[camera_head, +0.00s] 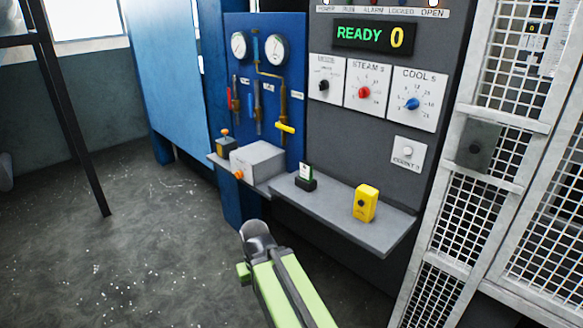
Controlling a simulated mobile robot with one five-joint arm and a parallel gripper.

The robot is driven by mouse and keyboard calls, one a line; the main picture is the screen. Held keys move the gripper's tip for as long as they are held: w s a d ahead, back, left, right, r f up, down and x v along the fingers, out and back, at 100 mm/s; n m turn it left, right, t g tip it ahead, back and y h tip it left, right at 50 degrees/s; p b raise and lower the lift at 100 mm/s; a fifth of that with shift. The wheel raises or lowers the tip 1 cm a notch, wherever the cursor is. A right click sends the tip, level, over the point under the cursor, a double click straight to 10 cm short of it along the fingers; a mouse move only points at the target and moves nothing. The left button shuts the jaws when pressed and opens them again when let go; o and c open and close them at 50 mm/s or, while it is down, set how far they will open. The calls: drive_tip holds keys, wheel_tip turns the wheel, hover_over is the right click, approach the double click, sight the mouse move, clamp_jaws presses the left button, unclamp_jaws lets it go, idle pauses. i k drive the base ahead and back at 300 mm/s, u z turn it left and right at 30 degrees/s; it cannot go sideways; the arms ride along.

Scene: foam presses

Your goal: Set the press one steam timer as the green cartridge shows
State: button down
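The steam timer is the middle white dial plate marked "STEAM S" on the dark press panel, with a red knob (365,92). Numbers ring the knob, but they and its pointer are too small to read for certain. On the grey shelf below, a small black holder (306,184) carries an upright white card with a green patch (306,172). Its markings are too small to read, and I see no other clear green cartridge. My gripper (257,236) is at the end of my green arm, low in front of the shelf and apart from it. Its finger gap is not clear.
The display (375,38) reads "READY 0". A mode dial (324,86) and blue-knobbed cool dial (412,103) flank the steam dial. A yellow box (365,203) stands on the shelf (345,218). A mesh fence (480,150) stands right; open floor (130,240) lies left.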

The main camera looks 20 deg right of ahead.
sight(363, 92)
drive_tip(key=z, duration=0.2)
drive_tip(key=i, duration=0.9)
drive_tip(key=z, duration=0.6)
